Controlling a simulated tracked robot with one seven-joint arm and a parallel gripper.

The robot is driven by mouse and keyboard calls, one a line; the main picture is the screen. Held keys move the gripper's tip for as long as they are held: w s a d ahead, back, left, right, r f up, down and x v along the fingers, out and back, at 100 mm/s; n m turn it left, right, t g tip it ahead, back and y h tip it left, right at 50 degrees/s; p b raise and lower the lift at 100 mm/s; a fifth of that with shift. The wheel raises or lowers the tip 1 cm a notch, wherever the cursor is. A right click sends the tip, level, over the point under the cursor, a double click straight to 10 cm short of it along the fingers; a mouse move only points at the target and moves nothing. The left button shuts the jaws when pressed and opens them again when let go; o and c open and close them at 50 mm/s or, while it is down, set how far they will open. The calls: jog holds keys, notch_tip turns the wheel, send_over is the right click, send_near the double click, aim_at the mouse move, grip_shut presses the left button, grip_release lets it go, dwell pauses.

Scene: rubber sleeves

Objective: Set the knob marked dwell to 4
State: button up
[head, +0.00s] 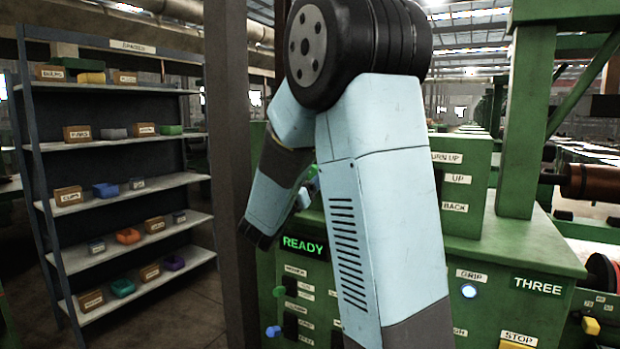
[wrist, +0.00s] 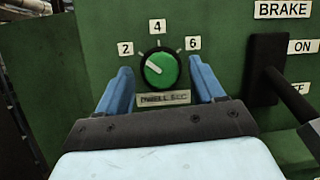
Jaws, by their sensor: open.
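The dwell knob (wrist: 158,74) is a round green knob with a dark rim on a green panel in the wrist view. Its white pointer line slants to the upper left, toward the 2 mark (wrist: 125,48). The 4 mark (wrist: 157,26) is above the knob and the 6 mark (wrist: 193,43) at its upper right. A dwell plate (wrist: 165,99) is just below. My gripper (wrist: 160,68) is open, with one blue finger on each side of the knob and gaps between. I cannot make out the knob in the head view, where my arm covers part of the machine.
A brake lever (wrist: 265,68) with a black handle stands to the right of my right finger. In the head view, the green machine has a lit READY display (head: 303,246) and a yellow stop button (head: 515,344). A shelf rack (head: 120,145) with small bins stands at left.

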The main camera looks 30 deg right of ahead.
jog(key=shift+d, duration=0.15)
jog(key=c, duration=1)
